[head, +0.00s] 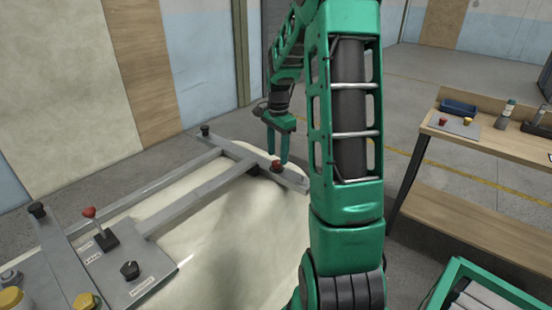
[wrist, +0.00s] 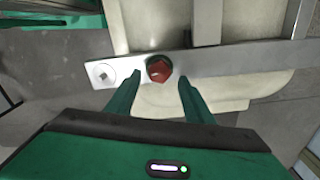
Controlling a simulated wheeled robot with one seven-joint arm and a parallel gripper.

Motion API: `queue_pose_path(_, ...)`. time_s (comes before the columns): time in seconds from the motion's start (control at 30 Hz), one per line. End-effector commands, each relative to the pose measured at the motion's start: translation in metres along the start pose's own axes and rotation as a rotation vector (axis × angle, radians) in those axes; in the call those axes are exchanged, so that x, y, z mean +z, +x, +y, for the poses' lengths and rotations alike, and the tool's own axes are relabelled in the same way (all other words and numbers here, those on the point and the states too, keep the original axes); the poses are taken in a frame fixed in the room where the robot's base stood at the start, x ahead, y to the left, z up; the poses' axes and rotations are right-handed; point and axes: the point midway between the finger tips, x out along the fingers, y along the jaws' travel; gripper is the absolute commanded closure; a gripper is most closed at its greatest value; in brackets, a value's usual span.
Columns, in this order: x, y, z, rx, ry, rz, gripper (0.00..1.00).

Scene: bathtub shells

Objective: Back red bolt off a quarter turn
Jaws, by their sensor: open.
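The red bolt (head: 276,164) has a dark base and stands on the far grey cross bar (head: 295,181) of the frame on the tub shell. In the wrist view the red bolt (wrist: 159,68) shows its faceted head on the bar (wrist: 225,61). My gripper (head: 278,156) points down at the bolt and is open. In the wrist view the fingertips of my gripper (wrist: 160,79) are on either side, just short of the bolt head, with gaps visible. Nothing is between the fingers there.
The cream tub shell (head: 225,215) lies under the frame. A black knob (head: 205,130) is at the bar's other end. A panel with a red-topped lever (head: 90,213) and a black dial (head: 130,270) is nearer. A wooden bench (head: 480,140) stands right.

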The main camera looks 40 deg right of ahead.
Motion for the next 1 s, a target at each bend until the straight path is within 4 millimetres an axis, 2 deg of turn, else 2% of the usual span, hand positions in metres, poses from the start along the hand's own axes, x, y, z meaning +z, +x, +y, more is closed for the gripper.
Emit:
queue_pose_path(0.2, 0.0, 0.02, 0.0, 0.001, -0.001, -0.001, 0.53)
queue_pose_path(0.53, 0.0, 0.024, 0.0, 0.0, -0.001, 0.0, 0.53)
queue_pose_path(0.57, 0.0, 0.024, 0.0, 0.0, -0.001, 0.0, 0.55)
queue_pose_path(0.7, 0.001, 0.023, 0.0, -0.001, -0.002, 0.0, 0.88)
queue_pose_path(0.73, 0.001, 0.023, 0.0, -0.001, -0.002, 0.0, 0.94)
queue_pose_path(0.8, -0.005, 0.023, -0.001, -0.002, 0.001, 0.001, 0.94)
queue_pose_path(1.0, -0.002, 0.023, -0.001, -0.004, -0.015, 0.002, 0.94)
